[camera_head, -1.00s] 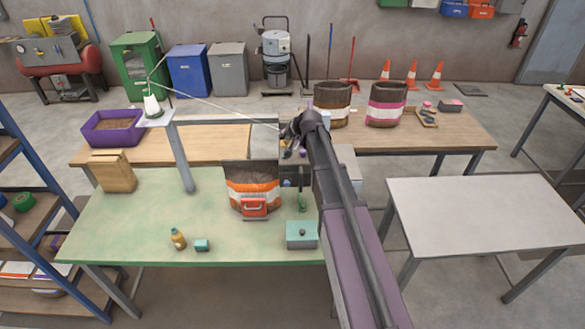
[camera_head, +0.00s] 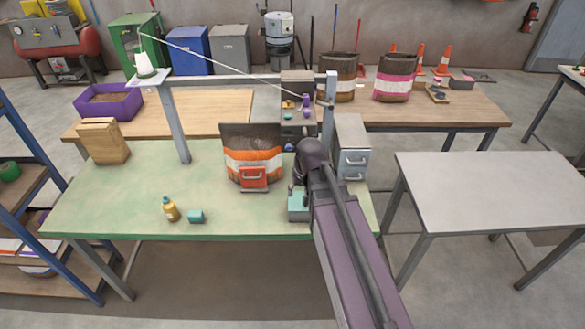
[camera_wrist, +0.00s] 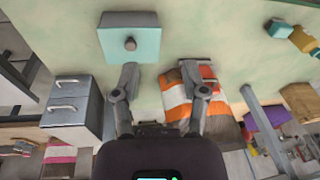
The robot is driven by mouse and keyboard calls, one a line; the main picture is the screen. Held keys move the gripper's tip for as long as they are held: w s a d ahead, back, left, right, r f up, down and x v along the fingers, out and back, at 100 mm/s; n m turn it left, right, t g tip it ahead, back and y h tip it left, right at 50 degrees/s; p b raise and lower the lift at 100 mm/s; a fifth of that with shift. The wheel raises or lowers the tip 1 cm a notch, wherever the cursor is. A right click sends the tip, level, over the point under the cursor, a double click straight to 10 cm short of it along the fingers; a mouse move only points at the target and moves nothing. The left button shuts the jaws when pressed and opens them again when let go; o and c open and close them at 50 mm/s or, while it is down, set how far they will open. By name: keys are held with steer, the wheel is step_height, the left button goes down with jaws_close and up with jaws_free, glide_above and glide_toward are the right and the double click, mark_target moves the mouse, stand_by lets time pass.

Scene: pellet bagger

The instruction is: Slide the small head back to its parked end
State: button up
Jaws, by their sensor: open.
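A grey block with a purple part (camera_head: 300,95) shows near the right end of the grey overhead rail (camera_head: 240,81); a thread from the white cone (camera_head: 147,66) runs to it. It looks like the small head, but I cannot tell for certain. My gripper (camera_wrist: 166,78) is open and empty. In the head view my gripper (camera_head: 297,168) is low, in front of the rail, between the open bag (camera_head: 251,142) and the teal-fronted box (camera_head: 298,205), partly hidden by my arm. In the wrist view the teal box (camera_wrist: 130,44) and the striped bag (camera_wrist: 178,98) lie beyond the fingers.
A red block with a handle (camera_head: 253,177) is at the bag's front. A grey drawer unit (camera_head: 354,160) stands right of my gripper. The white table (camera_head: 480,190) is clear.

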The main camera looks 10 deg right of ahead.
steer(key=s+f+g+h+b, duration=0.1)
steer(key=s+f+b, duration=0.2)
steer(key=s+f, duration=0.2)
steer(key=s+d, duration=0.1)
steer(key=s, duration=0.2)
steer(key=shift+s+f+n+g+b, duration=0.15)
steer(key=shift+s+n+g+b, duration=0.15)
steer(key=shift+g, duration=0.1)
